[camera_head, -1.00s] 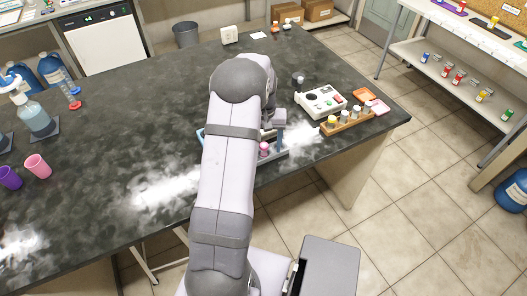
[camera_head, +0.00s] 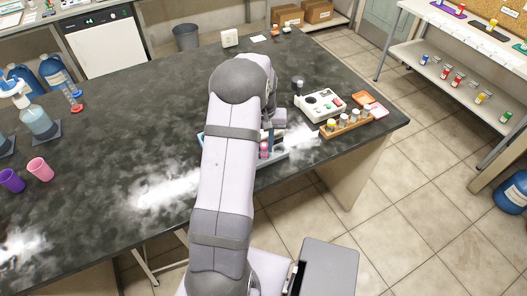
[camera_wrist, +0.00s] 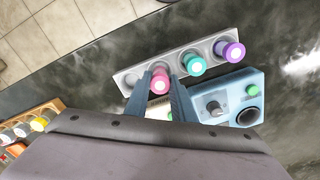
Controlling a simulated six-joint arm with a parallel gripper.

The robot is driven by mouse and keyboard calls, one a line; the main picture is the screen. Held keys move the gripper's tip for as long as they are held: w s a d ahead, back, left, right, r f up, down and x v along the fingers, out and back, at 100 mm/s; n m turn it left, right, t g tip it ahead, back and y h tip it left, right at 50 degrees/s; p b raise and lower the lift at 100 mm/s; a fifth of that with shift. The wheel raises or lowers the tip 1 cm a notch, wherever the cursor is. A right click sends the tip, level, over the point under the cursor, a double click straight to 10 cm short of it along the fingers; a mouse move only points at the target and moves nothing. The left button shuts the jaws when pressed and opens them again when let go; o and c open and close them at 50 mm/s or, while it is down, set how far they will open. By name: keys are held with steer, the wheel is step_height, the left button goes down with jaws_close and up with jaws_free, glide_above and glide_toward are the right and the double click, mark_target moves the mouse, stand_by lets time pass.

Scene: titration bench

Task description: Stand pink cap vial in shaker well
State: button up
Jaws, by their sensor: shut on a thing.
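The pink cap vial (camera_wrist: 160,80) shows between my two blue fingertips in the wrist view. My gripper (camera_wrist: 160,86) is shut on it. The vial is over the grey rack (camera_wrist: 128,82); I cannot tell whether it is still seated or slightly raised. Its pink cap (camera_head: 264,147) also shows beside my arm in the head view. A blue device with a knob, a green button and a dark round opening (camera_wrist: 236,92), possibly the shaker, lies just beside the rack in the wrist view. My arm hides most of it in the head view.
An orange rack of vials (camera_head: 347,124) and a white device (camera_head: 320,104) stand to the right. Open bench lies left of my arm.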

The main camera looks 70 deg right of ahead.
mark_target(264, 145)
steer(key=shift+r+p, duration=2.05)
steer(key=shift+r, duration=0.9)
steer(key=w+r+n, duration=0.1)
steer(key=w+n, duration=0.3)
steer(key=w, duration=1.7)
steer(key=shift+d+r+p, duration=0.15)
steer(key=shift+d+p, duration=0.25)
steer(key=shift+f+b, duration=1.6)
steer(key=shift+f, duration=0.45)
steer(key=shift+f+b, duration=0.6)
steer(key=shift+f, duration=1.1)
